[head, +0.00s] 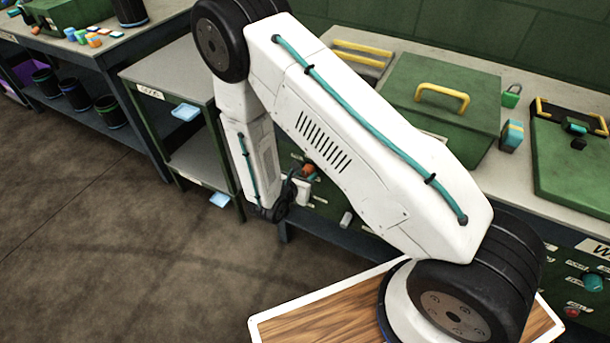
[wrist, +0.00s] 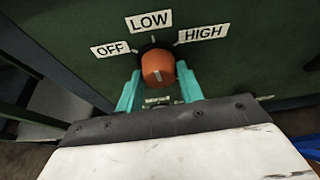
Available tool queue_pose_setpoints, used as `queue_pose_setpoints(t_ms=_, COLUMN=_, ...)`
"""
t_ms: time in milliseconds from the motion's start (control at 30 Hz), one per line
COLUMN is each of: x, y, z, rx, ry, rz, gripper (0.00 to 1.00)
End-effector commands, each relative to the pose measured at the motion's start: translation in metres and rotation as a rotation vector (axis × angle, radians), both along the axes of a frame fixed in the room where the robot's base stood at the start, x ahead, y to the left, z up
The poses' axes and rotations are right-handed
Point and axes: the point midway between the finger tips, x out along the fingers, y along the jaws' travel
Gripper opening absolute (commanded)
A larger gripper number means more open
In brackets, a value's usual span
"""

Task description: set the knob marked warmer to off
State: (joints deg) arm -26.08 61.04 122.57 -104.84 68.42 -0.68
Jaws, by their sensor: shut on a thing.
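An orange knob (wrist: 157,66) sits on a dark green panel, with labels OFF (wrist: 111,49) at left, LOW (wrist: 149,21) on top and HIGH (wrist: 204,34) at right. My gripper (wrist: 160,90) has its teal fingers on both sides of this knob, shut on it. A short pale mark shows low on the knob's face; which label the knob points to I cannot tell. No name for this knob is readable; a small plate below it is mostly hidden. In the head view the orange knob (head: 309,170) shows beside my gripper (head: 301,181), partly covered by my arm.
A green lidded box (head: 440,105) stands on the counter. A shelf cart (head: 170,80) stands left of my arm. The floor is clear.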

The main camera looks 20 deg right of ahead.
Motion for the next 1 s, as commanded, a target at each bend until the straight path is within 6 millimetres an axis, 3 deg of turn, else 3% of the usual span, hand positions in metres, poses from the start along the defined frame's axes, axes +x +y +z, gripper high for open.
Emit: queue_pose_setpoints(t_ms=1000, x=0.0024, y=0.0027, z=-0.0013, rx=-0.496, ry=0.565, rz=0.002, gripper=0.14)
